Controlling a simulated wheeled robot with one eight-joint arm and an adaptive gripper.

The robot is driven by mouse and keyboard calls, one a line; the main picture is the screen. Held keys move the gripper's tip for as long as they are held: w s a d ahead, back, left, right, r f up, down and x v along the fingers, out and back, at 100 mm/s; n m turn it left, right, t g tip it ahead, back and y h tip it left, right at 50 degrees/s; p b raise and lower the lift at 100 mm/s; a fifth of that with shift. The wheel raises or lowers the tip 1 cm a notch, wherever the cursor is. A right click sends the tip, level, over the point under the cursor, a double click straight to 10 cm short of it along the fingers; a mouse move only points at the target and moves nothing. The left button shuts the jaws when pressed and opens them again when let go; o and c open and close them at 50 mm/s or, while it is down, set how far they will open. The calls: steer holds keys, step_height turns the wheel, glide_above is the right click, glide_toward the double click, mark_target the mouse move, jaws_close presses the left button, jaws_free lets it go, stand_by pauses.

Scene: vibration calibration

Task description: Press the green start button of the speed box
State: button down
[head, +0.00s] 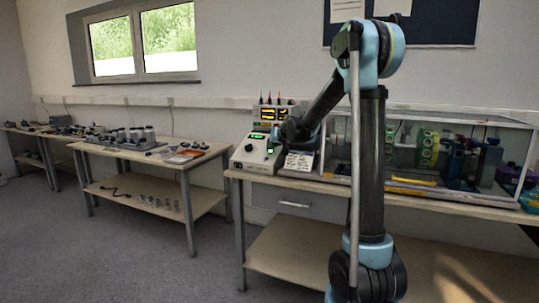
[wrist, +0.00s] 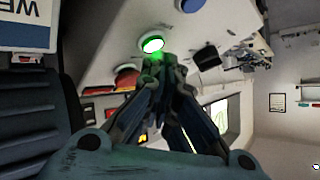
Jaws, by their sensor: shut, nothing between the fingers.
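The speed box (head: 245,158) is a pale box with a sloped front on the left end of the right-hand bench. Its green start button (wrist: 151,44) is round and lit bright green in the wrist view; a small green glow also shows on the box in the head view. My gripper (wrist: 167,62) is shut and empty. Its fingertips are right beside the green button and catch green light; I cannot tell whether they touch it. A red button (wrist: 127,76) sits beside the green one, partly behind my fingers.
Dark knobs (wrist: 207,57) stand on the panel near the green button. A display unit (head: 274,113) with yellow readouts stands behind the speed box. A clear-walled enclosure (head: 455,150) with machinery fills the bench to the right. Open floor (head: 130,245) lies at the left front.

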steer(key=shift+s+a+r, duration=0.1)
steer(key=shift+s+r, duration=0.05)
steer(key=shift+r, duration=0.2)
steer(key=shift+s+a+r, duration=0.1)
steer(key=shift+s+r, duration=0.25)
steer(key=shift+r, duration=0.4)
steer(key=shift+s+a+r, duration=0.15)
steer(key=shift+s+r, duration=0.15)
steer(key=shift+r, duration=0.45)
steer(key=shift+s+a+r, duration=0.1)
steer(key=shift+s+r, duration=0.25)
steer(key=shift+r, duration=0.4)
